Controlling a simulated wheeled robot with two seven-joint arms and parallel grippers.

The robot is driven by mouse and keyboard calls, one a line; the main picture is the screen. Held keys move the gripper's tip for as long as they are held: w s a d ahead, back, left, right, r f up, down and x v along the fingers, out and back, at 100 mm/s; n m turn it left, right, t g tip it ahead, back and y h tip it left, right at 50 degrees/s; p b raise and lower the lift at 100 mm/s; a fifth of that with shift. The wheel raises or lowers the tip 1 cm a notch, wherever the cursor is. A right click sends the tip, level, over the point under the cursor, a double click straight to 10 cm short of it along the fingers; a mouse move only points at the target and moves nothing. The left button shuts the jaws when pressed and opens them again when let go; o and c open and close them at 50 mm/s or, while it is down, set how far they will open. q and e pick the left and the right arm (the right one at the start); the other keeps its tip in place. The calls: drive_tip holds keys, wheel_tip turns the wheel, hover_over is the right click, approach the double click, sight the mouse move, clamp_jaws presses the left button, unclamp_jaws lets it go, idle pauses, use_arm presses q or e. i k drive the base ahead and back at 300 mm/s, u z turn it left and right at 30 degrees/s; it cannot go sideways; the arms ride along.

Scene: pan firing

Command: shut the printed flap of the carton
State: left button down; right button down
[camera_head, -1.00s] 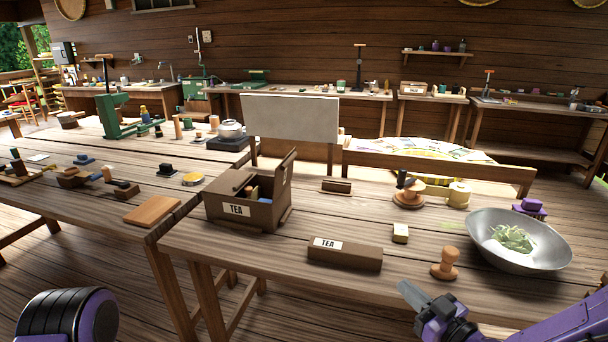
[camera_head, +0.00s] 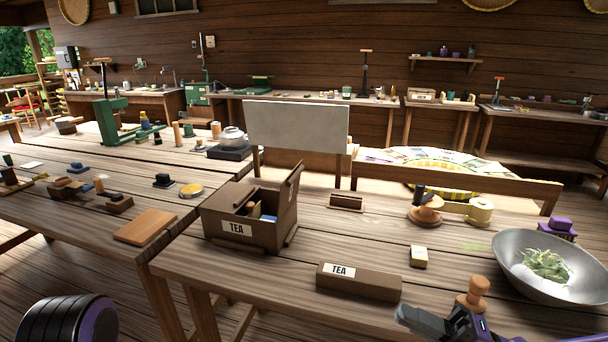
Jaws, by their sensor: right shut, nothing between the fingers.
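The brown carton (camera_head: 262,229) stands open on the near table, left of its middle, with small coloured items inside. My left gripper is out of view; a purple and black part of my arm shows at bottom left.
A long brown TEA box (camera_head: 372,285) lies between my right gripper and the carton. A wooden stamp (camera_head: 474,295), small yellow-topped block (camera_head: 418,257) and metal bowl (camera_head: 550,280) with leaves are nearby. A small brown holder (camera_head: 346,203) stands behind.

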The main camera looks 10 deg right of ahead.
sight(293, 190)
drive_tip(key=i, duration=1.2)
